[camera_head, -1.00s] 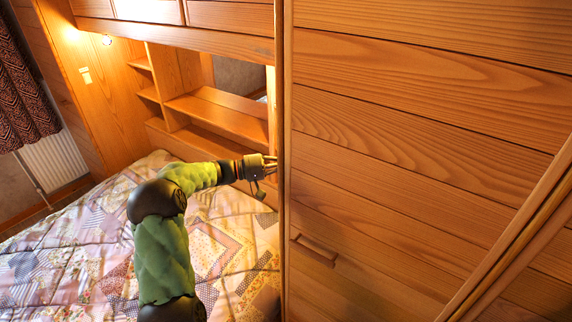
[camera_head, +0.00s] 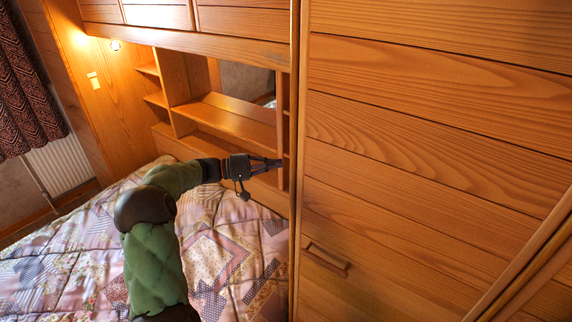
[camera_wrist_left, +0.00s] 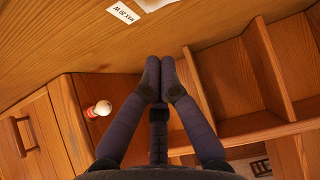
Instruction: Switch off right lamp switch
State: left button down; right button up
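In the head view my left gripper (camera_head: 280,163) reaches past the edge of the wooden panel, in front of the headboard shelves. In the left wrist view its two fingers (camera_wrist_left: 160,82) are together at the tips, with nothing seen between them. The right lamp switch is not identifiable; the panel hides that side in the head view. The wrist view shows a "MAX 20 W" label (camera_wrist_left: 123,12) beside a partly seen white fitting (camera_wrist_left: 157,3), which does not glow. A left wall switch (camera_head: 93,80) shows in the head view. My right gripper is not in view.
A tall wooden panel (camera_head: 430,150) with a handle fills the right side. Overhead cabinets (camera_head: 240,20) hang above the shelves (camera_head: 230,125). A patchwork bed (camera_head: 225,250) lies below. The left lamp (camera_head: 115,45) is lit. A small white-and-red object (camera_wrist_left: 99,109) shows in the wrist view.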

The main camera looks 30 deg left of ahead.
pick_arm(q)
jog(key=v, duration=0.5)
jog(key=shift+a, duration=0.35)
